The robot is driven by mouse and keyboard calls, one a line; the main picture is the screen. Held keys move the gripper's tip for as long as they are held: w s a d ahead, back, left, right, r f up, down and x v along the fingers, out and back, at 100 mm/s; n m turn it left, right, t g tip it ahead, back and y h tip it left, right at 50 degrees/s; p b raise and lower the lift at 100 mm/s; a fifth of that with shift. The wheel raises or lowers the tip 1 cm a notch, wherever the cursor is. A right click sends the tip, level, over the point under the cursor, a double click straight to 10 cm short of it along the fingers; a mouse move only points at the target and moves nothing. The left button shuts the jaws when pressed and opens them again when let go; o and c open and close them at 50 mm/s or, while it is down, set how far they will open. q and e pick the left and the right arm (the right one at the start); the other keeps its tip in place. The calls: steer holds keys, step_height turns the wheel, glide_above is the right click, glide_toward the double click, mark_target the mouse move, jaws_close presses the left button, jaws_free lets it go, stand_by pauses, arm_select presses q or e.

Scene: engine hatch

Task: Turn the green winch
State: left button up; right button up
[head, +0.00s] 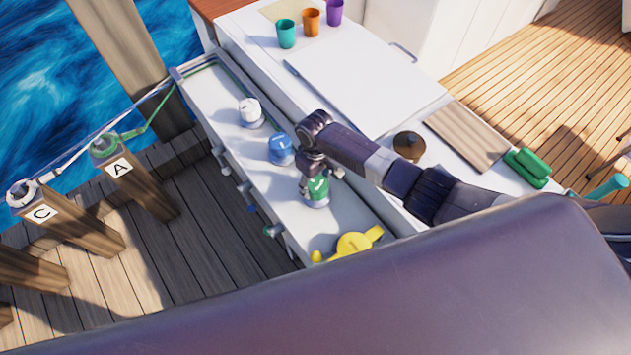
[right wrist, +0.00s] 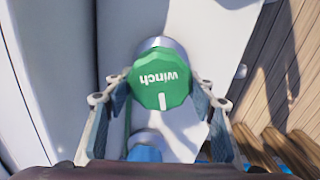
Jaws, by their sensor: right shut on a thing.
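The green winch (head: 317,192) stands on the narrow white ledge in the head view, partly covered by my gripper. In the right wrist view the green winch (right wrist: 161,86) fills the middle, its "winch" lettering upside down and its white mark pointing to the bottom of the picture. My right gripper (head: 315,178) reaches down over it. In the right wrist view my right gripper (right wrist: 162,92) has one finger on each side of the knob and is shut on it. My left gripper is not in view.
The blue winch (head: 281,149) and white winch (head: 250,112) stand farther along the ledge. A yellow piece (head: 353,244) lies at its near end.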

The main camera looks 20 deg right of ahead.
mark_target(315, 182)
steer(key=shift+w+r, duration=0.1)
stand_by(0.3)
steer(key=o, duration=1.2)
steer(key=shift+c, duration=0.2)
step_height(315, 182, up, 12)
